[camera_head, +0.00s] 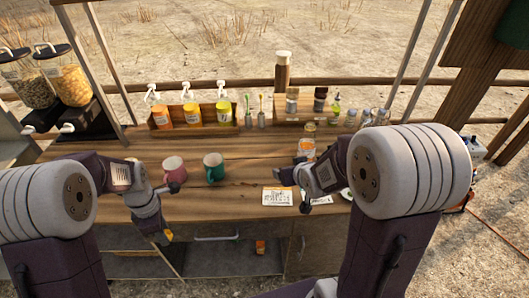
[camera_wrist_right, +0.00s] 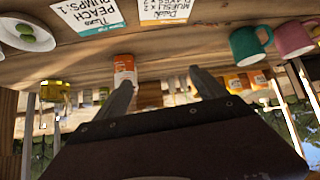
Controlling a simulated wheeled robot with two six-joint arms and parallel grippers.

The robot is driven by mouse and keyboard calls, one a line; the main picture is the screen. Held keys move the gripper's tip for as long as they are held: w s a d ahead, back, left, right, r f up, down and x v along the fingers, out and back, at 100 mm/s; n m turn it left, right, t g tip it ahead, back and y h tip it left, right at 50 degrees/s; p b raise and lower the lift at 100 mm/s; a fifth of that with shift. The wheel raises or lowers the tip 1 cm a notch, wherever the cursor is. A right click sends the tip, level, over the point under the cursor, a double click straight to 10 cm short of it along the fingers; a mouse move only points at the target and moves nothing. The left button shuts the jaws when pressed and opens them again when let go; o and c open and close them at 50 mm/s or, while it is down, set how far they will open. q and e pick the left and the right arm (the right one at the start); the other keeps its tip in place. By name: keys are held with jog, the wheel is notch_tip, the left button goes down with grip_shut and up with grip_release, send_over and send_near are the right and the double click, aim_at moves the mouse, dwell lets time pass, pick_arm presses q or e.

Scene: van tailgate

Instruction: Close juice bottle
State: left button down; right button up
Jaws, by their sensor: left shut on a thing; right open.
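The juice bottle (camera_head: 307,146), clear with an orange label, stands upright on the wooden counter at right of centre. In the right wrist view, which is upside down, the bottle (camera_wrist_right: 124,66) shows beyond one finger, which hides part of it; I cannot make out its mouth. My right gripper (camera_wrist_right: 165,86) is open and empty, short of the bottle; in the head view it is left of and nearer than the bottle. My left gripper (camera_head: 164,238) is low at the counter's front edge, shut on a small yellow-orange thing (camera_head: 169,234), too small to identify surely.
A pink mug (camera_head: 174,168) and a green mug (camera_head: 213,167) stand left of centre. Sauce bottles (camera_head: 191,115) fill a wooden box behind. A printed card (camera_head: 277,197) lies near the front edge. Small jars (camera_head: 366,117) stand at back right. The counter's middle is mostly clear.

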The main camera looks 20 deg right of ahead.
jog(key=w+d+f+t+b, duration=0.3)
jog(key=w+d+b, duration=0.1)
jog(key=b, duration=0.1)
pick_arm(q)
jog(key=w+d+f+n+b, duration=0.3)
jog(key=f+n+b, duration=0.1)
jog(key=f+n, duration=0.6)
jog(key=shift+f+n, duration=0.3)
jog(key=shift+n, duration=0.2)
pick_arm(e)
jog(key=m+t+h, duration=0.2)
send_near(308, 152)
jog(key=shift+w+d, duration=0.45)
jog(key=shift+w, duration=0.05)
jog(key=shift+w, duration=0.1)
pick_arm(q)
jog(key=shift+f+b, duration=0.1)
jog(key=shift+b, duration=0.2)
pick_arm(e)
jog(key=x, duration=0.6)
jog(key=shift+w+d+f, duration=0.15)
jog(key=shift+w, duration=0.15)
jog(key=x, duration=0.4)
jog(key=shift+w+a+f, duration=0.2)
jog(key=shift+a+f, duration=0.05)
jog(key=shift+a, duration=0.05)
jog(key=shift+w+d+f, duration=0.15)
jog(key=shift+w, duration=0.3)
